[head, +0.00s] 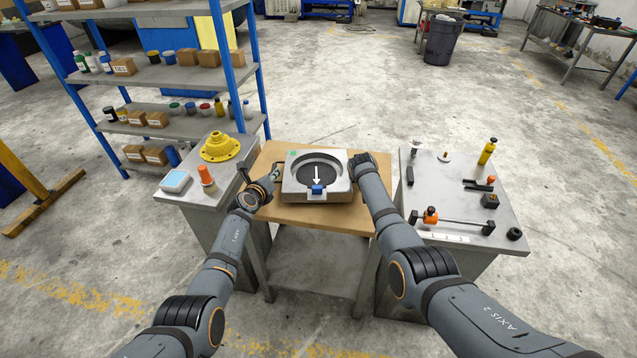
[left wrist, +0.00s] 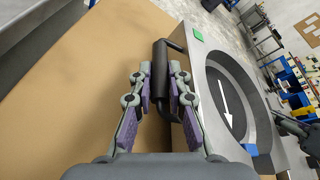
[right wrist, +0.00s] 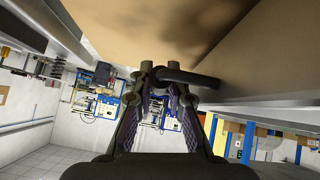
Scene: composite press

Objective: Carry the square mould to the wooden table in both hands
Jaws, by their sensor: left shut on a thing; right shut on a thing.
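The square mould (head: 331,191) is a light grey block with a dark round recess, a white arrow, a blue piece at its front and a green mark. It is over the wooden table (head: 292,216); I cannot tell whether it touches the top. My left gripper (head: 273,177) is shut on the mould's black left handle, which shows in the left wrist view (left wrist: 160,82). My right gripper (right wrist: 166,75) is shut on the right handle (right wrist: 195,78); in the head view my right arm mostly hides that grip.
A grey stand at left holds a yellow flanged part (head: 220,148) and an orange-topped item (head: 206,177). A grey bench (head: 470,205) at right holds tools and a yellow bottle (head: 487,151). Blue shelving (head: 160,75) stands behind left. Bare wood shows in front of the mould.

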